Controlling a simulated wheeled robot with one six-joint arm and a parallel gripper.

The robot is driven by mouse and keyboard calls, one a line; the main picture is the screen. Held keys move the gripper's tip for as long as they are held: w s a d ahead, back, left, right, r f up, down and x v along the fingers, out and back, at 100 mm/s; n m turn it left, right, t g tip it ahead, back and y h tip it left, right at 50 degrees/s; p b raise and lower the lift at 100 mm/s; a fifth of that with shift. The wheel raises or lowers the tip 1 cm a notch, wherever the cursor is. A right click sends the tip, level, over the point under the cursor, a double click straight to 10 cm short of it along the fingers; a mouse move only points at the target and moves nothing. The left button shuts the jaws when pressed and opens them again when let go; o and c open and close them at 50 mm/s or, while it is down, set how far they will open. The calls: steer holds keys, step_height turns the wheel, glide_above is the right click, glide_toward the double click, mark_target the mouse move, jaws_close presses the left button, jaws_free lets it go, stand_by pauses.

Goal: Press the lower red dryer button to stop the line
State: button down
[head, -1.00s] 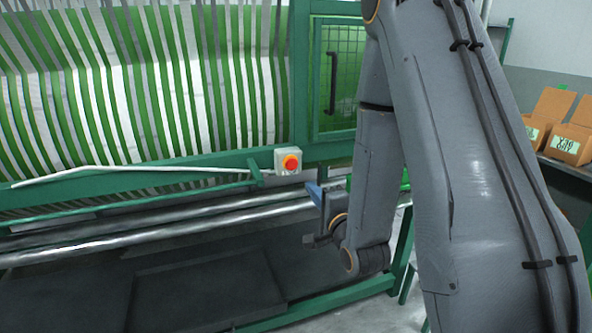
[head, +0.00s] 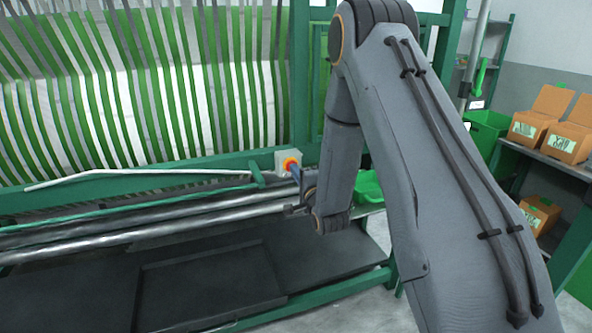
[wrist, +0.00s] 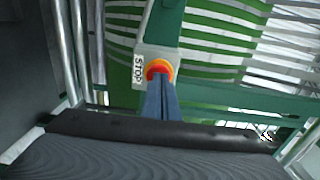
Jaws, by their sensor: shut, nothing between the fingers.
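The red button with its yellow-orange surround (head: 290,162) sits on a small pale box (head: 281,156) on the green machine rail. In the wrist view the red button (wrist: 158,67) shows beside a label reading STOP (wrist: 138,70). My gripper (head: 296,171) is shut and empty. Its blue fingers (wrist: 160,88) point at the button, their tips overlapping its lower part in the wrist view. The tips are at or very near the button face; I cannot tell whether they touch it. Only one red button is visible.
Green and white webbing (head: 140,90) hangs behind the green rail (head: 130,185). Metal rollers (head: 130,228) run below the rail, over a dark tray (head: 200,285). Shelves with cardboard boxes (head: 570,142) and a green bin (head: 485,130) stand at the right.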

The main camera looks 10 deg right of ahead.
stand_by(0.3)
steer(key=shift+w+a+r+b, duration=0.1)
steer(key=shift+w+r+b, duration=0.1)
steer(key=shift+w+b, duration=0.65)
steer(key=s+d+b, duration=0.1)
steer(key=s+b, duration=0.1)
steer(key=s, duration=1.2)
steer(key=shift+s+d+f+b, duration=0.15)
steer(key=shift+d+b, duration=0.1)
steer(key=shift+b, duration=0.05)
